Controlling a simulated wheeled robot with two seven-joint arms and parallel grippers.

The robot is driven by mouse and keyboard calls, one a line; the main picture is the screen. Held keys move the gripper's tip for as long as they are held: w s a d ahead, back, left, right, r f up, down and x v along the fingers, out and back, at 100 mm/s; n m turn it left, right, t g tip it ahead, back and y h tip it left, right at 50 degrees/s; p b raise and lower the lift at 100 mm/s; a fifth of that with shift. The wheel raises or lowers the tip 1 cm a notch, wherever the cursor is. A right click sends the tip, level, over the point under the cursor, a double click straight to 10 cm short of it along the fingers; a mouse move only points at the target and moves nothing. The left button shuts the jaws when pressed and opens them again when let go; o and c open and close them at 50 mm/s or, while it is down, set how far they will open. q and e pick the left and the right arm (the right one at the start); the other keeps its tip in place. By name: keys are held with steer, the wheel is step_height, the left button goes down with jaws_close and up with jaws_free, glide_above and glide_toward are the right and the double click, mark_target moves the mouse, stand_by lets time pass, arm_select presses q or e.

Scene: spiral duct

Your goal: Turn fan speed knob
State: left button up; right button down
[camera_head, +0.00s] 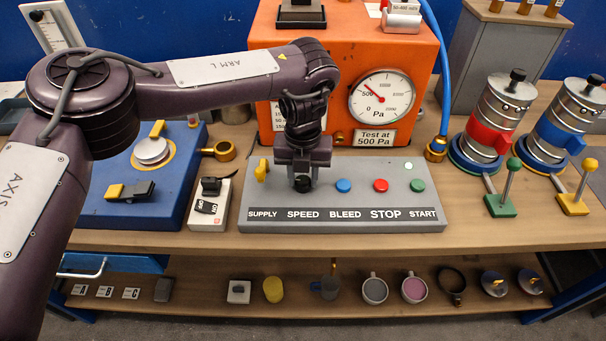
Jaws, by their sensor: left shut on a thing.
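The black fan speed knob (303,184) stands on the grey control panel (345,171), above the label SPEED. My left gripper (303,181) reaches down from above and is shut on the knob, its fingers on either side of it. The gripper hides the upper part of the knob, so its pointer direction cannot be told. The pressure gauge (381,98) on the orange unit (342,44) has a red needle pointing to the upper left, near the 500 mark. My right gripper is not in view.
The panel also has a yellow supply lever (262,170), a blue button (343,186), a red button (380,185) and a green button (417,185). A black-switch box (210,203) stands to the left. Red (492,125) and blue (566,125) canisters stand at right.

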mark_target(303, 180)
arm_select(q)
steer(key=shift+w+r, duration=0.1)
steer(key=o, duration=1)
steer(key=shift+r, duration=0.3)
step_height(303, 180, up, 7)
steer(key=shift+r+b, duration=0.1)
steer(key=shift+b, duration=0.5)
